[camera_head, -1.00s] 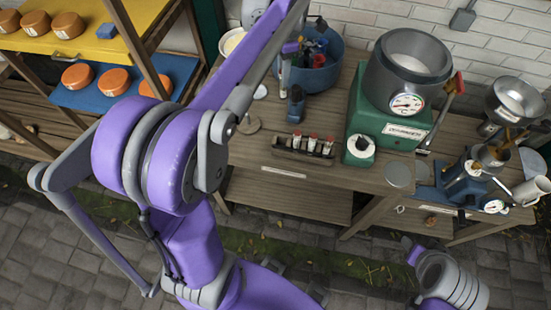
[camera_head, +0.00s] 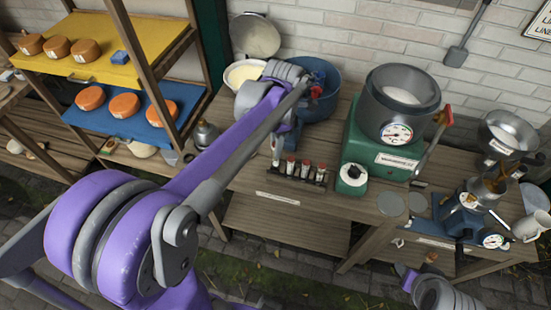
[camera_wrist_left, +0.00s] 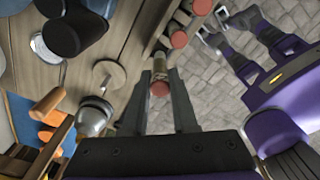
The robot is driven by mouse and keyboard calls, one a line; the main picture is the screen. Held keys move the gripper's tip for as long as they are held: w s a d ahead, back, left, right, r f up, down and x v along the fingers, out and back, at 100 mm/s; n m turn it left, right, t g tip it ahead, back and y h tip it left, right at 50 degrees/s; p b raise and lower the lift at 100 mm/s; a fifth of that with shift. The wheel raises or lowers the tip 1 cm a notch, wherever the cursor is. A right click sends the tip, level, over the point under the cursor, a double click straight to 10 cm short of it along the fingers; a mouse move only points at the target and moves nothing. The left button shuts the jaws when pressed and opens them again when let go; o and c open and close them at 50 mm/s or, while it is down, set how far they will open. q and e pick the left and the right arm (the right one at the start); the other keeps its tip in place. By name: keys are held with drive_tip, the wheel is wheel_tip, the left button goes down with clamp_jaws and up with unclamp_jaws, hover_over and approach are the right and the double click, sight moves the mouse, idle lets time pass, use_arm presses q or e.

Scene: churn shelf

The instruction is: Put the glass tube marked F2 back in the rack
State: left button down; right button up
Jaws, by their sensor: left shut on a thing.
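My left gripper (camera_wrist_left: 165,105) is shut on a glass tube with a red cap (camera_wrist_left: 160,88); its marking cannot be read. The wooden rack (camera_wrist_left: 150,42) lies just beyond the tube in the wrist view, with several red-capped tubes in it. In the head view the rack (camera_head: 293,178) stands near the table's front edge. My left gripper (camera_head: 276,151) points down at the rack's left end.
A flat round disc (camera_wrist_left: 108,77) and a metal vessel (camera_wrist_left: 93,117) are left of the gripper.

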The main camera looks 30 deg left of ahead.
use_arm(q)
drive_tip(key=shift+f, duration=2.35)
drive_tip(key=shift+f, duration=0.15)
drive_tip(key=c, duration=0.7)
unclamp_jaws()
